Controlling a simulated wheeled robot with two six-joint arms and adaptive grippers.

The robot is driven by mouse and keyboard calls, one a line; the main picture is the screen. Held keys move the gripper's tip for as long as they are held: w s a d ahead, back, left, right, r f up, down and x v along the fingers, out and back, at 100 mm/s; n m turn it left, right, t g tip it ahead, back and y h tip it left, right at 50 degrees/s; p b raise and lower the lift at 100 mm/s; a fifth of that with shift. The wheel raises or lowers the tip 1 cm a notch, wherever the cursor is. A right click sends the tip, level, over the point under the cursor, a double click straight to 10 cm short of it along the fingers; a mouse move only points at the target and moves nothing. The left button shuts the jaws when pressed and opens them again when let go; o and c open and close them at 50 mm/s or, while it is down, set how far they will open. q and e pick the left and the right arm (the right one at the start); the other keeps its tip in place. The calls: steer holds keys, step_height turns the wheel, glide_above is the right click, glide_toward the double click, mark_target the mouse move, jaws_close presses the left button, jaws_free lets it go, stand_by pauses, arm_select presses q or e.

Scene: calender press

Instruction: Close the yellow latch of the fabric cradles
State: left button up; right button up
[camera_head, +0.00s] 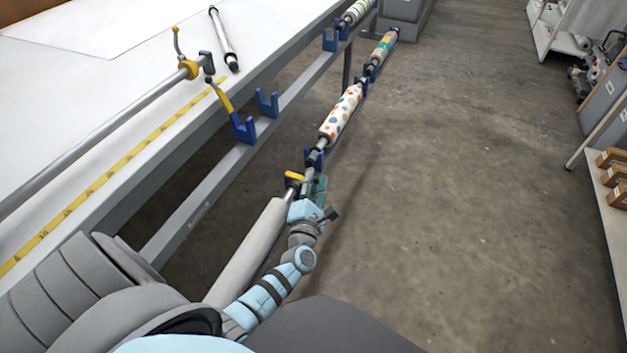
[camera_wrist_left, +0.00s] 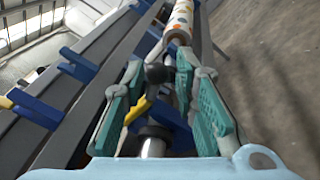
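A blue cradle (camera_head: 291,184) on the lower rail holds the end of a roll of plain pale fabric (camera_head: 247,252). A short yellow latch (camera_head: 294,175) shows at its top; whether it is shut over the shaft I cannot tell. My left gripper (camera_head: 316,189) is just right of this cradle. In the left wrist view my left gripper (camera_wrist_left: 160,80) is open, its teal fingers apart on either side of the yellow latch (camera_wrist_left: 136,111), a dark knob and the metal shaft (camera_wrist_left: 154,147). Contact is unclear. The fingers partly hide the cradle. My right gripper is not in view.
More cradles hold a dotted roll (camera_head: 341,114) and a colourful roll (camera_head: 383,49) farther along. Empty blue cradles (camera_head: 267,103) sit on the rail beside the white table (camera_head: 110,95). A metal bar (camera_head: 105,130) runs along the table.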

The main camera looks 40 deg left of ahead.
arm_select(q)
steer(key=shift+r, duration=0.1)
steer(key=v, duration=0.7)
steer(key=shift+s, duration=0.25)
steer(key=shift+d, duration=0.15)
